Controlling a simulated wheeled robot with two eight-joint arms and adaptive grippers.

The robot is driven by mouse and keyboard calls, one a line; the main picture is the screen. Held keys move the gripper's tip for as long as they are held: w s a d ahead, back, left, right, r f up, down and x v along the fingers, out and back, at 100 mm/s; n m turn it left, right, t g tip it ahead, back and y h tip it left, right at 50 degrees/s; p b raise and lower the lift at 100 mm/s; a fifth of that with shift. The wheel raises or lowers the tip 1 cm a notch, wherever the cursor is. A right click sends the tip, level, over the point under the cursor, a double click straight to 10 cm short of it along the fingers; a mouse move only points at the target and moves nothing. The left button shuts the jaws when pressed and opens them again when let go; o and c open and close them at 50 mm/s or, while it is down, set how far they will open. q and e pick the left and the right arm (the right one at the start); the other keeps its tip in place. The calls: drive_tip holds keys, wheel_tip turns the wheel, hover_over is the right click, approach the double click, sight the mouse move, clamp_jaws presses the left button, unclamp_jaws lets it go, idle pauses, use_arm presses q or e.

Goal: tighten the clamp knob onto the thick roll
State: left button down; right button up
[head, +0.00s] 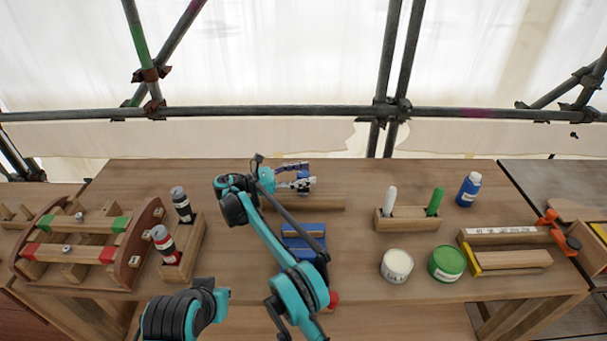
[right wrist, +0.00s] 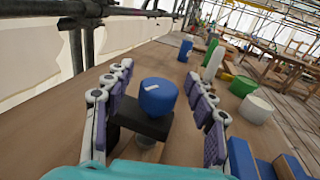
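My right gripper (head: 302,181) is near the back middle of the table, above a wooden bar. In the right wrist view my right gripper (right wrist: 158,106) has its fingers spread. A round blue knob (right wrist: 158,98) on a black block (right wrist: 143,121) shows between them, with gaps on both sides. A blue stand (head: 303,232) with a red knob (head: 332,299) at its front is partly covered by my right arm. I cannot tell which thing is the thick roll. My left gripper does not show.
A wooden rack (head: 88,240) and two capped tubes in a holder (head: 190,252) stand at left. To the right are a white and green marker holder (head: 408,224), a white pot (head: 396,267), a green pot (head: 447,265), a blue bottle (head: 469,189) and an orange tool (head: 560,238).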

sight(304, 174)
wheel_tip(304, 174, up, 10)
idle(0.6)
